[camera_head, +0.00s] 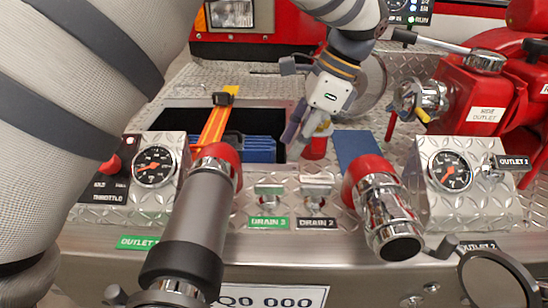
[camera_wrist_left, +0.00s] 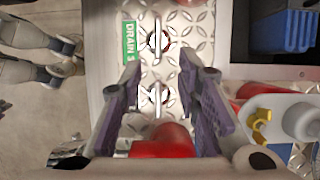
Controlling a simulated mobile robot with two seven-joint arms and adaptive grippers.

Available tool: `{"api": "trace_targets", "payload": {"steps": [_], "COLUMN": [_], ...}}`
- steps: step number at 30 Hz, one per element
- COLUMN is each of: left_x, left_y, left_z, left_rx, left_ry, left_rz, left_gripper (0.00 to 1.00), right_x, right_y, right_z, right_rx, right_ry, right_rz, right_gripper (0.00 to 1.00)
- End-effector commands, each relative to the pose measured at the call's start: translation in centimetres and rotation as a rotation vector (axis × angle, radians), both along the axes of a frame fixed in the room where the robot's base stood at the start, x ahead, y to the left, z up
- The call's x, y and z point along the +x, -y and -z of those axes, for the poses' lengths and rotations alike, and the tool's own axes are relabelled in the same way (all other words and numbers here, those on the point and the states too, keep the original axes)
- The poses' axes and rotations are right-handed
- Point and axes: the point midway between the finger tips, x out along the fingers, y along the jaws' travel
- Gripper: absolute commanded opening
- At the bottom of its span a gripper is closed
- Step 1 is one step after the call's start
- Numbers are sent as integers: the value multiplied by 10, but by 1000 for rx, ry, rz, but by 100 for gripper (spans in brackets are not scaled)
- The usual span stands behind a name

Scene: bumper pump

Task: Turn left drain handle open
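The left drain handle (camera_head: 268,190) is a small metal T-handle above a green DRAIN label (camera_head: 268,222) on the pump panel. The right drain handle (camera_head: 316,190) sits beside it above a black DRAIN 2 label (camera_head: 316,223). In the left wrist view, the left drain handle (camera_wrist_left: 158,40) and the right drain handle (camera_wrist_left: 157,97) appear as thin upright bars, one above the other. My left gripper (camera_head: 304,130) hangs above and behind the handles, pointing down. Its fingers (camera_wrist_left: 160,75) are apart and hold nothing. My right gripper is not in view.
A grey hose nozzle (camera_head: 195,220) stands left of the handles and a chrome outlet (camera_head: 385,210) right of them. Gauge boxes (camera_head: 155,167) and (camera_head: 450,172) flank the panel. An open bin (camera_head: 265,118) with blue contents lies behind. A red side outlet (camera_head: 485,100) stands at right.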

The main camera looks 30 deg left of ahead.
Motion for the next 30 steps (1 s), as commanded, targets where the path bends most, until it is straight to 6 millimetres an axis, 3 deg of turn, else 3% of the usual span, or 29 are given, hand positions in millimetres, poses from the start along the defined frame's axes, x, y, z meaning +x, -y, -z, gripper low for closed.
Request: {"api": "trace_targets", "payload": {"steps": [5, 18, 29, 30], "left_x": [-3, -23, -25, -25], "left_y": [-4, -36, -39, -39], "left_z": [2, 94, 106, 106], "left_rx": [6, 4, 4, 4], "left_ry": [-4, -1, -1, -1], "left_rz": [3, 4, 4, 4], "left_gripper": [30, 30, 30, 25], "right_x": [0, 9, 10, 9], "right_y": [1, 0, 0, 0], "right_z": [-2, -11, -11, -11], "right_rx": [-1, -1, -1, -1], "right_ry": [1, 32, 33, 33], "right_rz": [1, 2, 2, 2], "right_gripper": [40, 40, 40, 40]}}
